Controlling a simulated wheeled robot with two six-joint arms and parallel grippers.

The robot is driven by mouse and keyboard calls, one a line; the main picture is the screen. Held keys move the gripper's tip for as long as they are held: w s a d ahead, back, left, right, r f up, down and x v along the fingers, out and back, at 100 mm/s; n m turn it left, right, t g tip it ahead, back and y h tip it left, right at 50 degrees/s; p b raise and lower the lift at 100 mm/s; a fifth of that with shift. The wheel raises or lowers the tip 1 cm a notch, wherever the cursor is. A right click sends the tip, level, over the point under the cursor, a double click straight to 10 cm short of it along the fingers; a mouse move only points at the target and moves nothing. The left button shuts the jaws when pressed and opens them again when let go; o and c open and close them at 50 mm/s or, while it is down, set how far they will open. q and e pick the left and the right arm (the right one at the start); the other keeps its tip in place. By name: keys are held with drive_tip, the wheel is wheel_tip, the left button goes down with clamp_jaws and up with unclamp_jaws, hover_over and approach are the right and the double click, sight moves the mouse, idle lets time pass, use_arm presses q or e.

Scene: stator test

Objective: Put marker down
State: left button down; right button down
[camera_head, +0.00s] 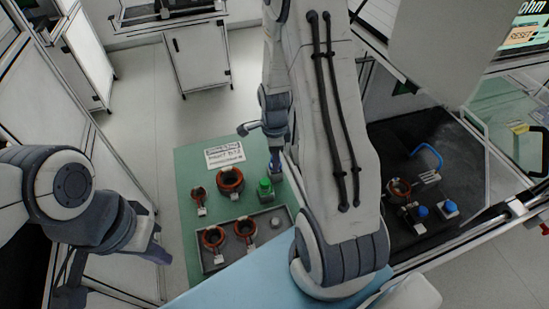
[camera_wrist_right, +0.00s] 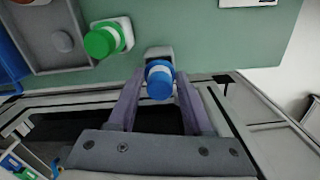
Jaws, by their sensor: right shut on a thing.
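My right gripper (camera_wrist_right: 159,95) is shut on a blue-capped marker (camera_wrist_right: 159,80) with a pale square base, over or on the edge of the green mat (camera_wrist_right: 235,45); whether the base touches the mat I cannot tell. In the head view a purple finger of this gripper (camera_head: 275,160) shows beside my arm, and the held marker is hidden. A green-capped marker (camera_wrist_right: 103,40) stands just left of the held one in the wrist view; it also shows in the head view (camera_head: 265,187). My left gripper (camera_head: 152,252) hangs at the left, away from the mat; its opening is unclear.
A grey tray (camera_head: 216,264) holds copper-wound stators and a small grey knob. More stators and a white printed card (camera_head: 225,154) lie on the green mat. Right of my arm, a black surface (camera_head: 440,140) carries a stator and two blue-capped pieces (camera_head: 422,211). Glass-sided frames stand around.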

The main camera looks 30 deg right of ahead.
drive_tip(key=shift+f, duration=0.4)
drive_tip(key=shift+f, duration=0.15)
drive_tip(key=shift+f+b, duration=0.25)
drive_tip(key=shift+b, duration=0.05)
drive_tip(key=shift+c, duration=1.6)
unclamp_jaws()
